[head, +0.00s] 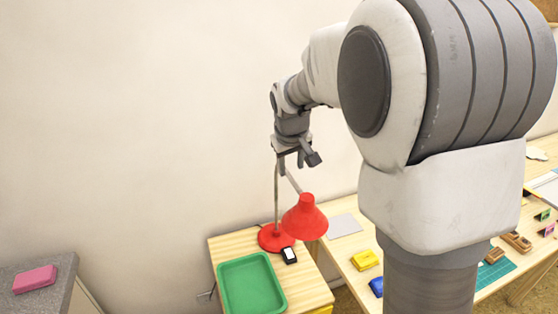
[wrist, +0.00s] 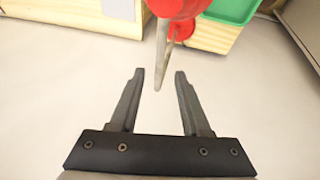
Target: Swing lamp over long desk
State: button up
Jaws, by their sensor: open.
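The lamp has a red shade (head: 304,217), a thin grey jointed stem and a round red base (head: 274,238). It stands on a small wooden cabinet (head: 222,246), with the shade hanging toward the right side of that top. My gripper (head: 298,165) is at the upper end of the stem. In the wrist view my gripper (wrist: 158,75) is open, and the grey lamp arm (wrist: 161,62) points in between the fingertips from the red part (wrist: 178,8). I cannot tell whether a finger touches it. The long desk (head: 340,258) runs right of the cabinet, partly hidden by my arm.
A green tray (head: 252,284) and a small black-and-white item (head: 289,255) lie on the cabinet. The desk holds a grey sheet (head: 343,225), a yellow inkpad (head: 366,260), a blue one (head: 376,286) and several stamps. A pink block (head: 35,279) lies on a grey counter at left.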

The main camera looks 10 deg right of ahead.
aim_at(291, 178)
jog(key=shift+x, duration=2.35)
grip_shut()
